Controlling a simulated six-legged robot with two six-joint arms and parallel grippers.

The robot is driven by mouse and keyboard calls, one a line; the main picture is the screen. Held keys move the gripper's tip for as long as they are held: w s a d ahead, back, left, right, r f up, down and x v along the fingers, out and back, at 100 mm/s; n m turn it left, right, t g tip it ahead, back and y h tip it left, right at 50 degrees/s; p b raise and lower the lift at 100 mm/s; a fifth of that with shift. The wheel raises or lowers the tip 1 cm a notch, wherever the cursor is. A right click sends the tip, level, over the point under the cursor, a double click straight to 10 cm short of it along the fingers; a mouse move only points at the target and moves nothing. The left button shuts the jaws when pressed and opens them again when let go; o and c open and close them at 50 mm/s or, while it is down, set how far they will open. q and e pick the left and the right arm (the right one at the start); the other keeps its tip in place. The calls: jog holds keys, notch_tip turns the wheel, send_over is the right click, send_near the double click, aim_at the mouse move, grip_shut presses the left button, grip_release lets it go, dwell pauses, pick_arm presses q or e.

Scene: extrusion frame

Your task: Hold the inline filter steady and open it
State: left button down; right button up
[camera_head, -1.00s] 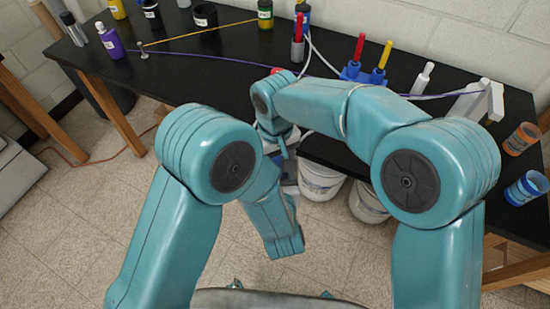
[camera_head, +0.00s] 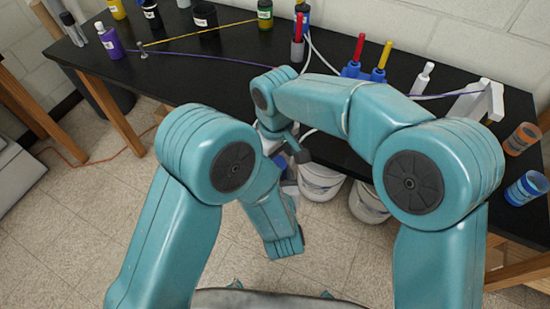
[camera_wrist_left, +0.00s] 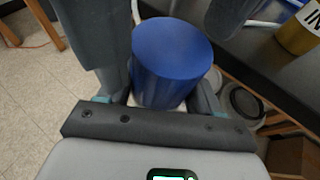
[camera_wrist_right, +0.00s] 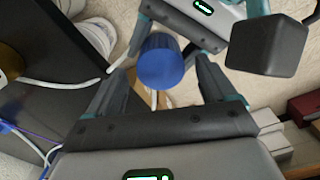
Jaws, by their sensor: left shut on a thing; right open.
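The inline filter shows in the left wrist view as a blue cylinder (camera_wrist_left: 172,50) with a pale part below it. My left gripper (camera_wrist_left: 160,92) is shut on it, one finger on each side. In the right wrist view the filter's blue end (camera_wrist_right: 160,62) lies between the spread fingers of my right gripper (camera_wrist_right: 160,85), which is open. Gaps show between the blue end and those fingers. My left gripper's body (camera_wrist_right: 195,18) is just beyond it in that view.
The black bench (camera_head: 190,75) lies ahead. On it are a purple bottle (camera_head: 109,40), a blue holder with red and yellow-handled tools (camera_head: 368,72), and a white bracket (camera_head: 472,100). White buckets (camera_head: 320,180) stand below.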

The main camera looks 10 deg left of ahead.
jog(key=shift+o, duration=0.3)
notch_tip(320, 180, up, 4)
jog(key=shift+f, duration=0.1)
notch_tip(320, 180, up, 8)
jog(key=f+m, duration=0.1)
jog(key=m, duration=0.2)
notch_tip(320, 180, down, 11)
jog(key=c, duration=1.3)
jog(key=shift+o, duration=0.2)
jog(key=n, duration=0.2)
jog(key=shift+n, duration=0.3)
jog(key=shift+r, duration=0.2)
